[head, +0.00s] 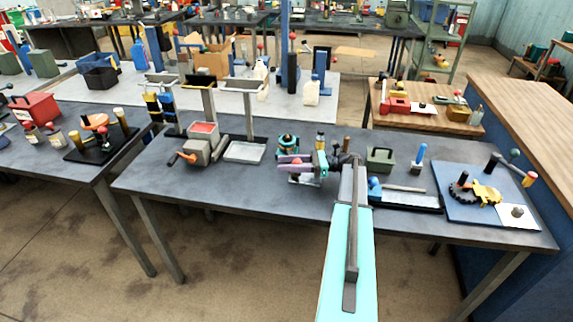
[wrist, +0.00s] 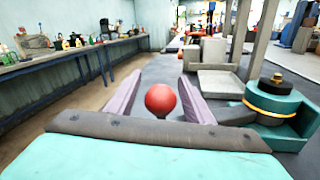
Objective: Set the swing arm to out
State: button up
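My gripper (head: 288,164) is over the middle of the grey workbench, with its two purple fingers pointing left. In the wrist view the fingers (wrist: 160,90) are apart, and a red ball knob (wrist: 160,98) sits between them with a gap on each side. The knob also shows between the fingers in the head view (head: 297,161). At the right of the wrist view is a teal bracket (wrist: 285,112) with a black-topped pivot and a yellow ring. A dark arm (wrist: 236,115) runs from it towards the right finger. Whether it joins the knob is hidden.
A grey box with an orange handle (head: 187,157) and a shallow tray (head: 244,151) stand to the left. A green-grey case (head: 379,159), a dark tray (head: 405,201) and a blue board (head: 460,210) with a gear are to the right. The bench's front left is clear.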

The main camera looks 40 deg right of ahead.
dwell(0.3)
jog(key=s+a+r+b, duration=0.2)
jog(key=s+a, duration=0.2)
jog(key=s, duration=0.3)
jog(key=s+a+r+b, duration=0.3)
jog(key=s+a, duration=0.1)
jog(key=s, duration=0.2)
jog(key=shift+s+b, duration=0.3)
jog(key=shift+s, duration=0.1)
dwell(0.7)
jog(key=shift+a, duration=0.1)
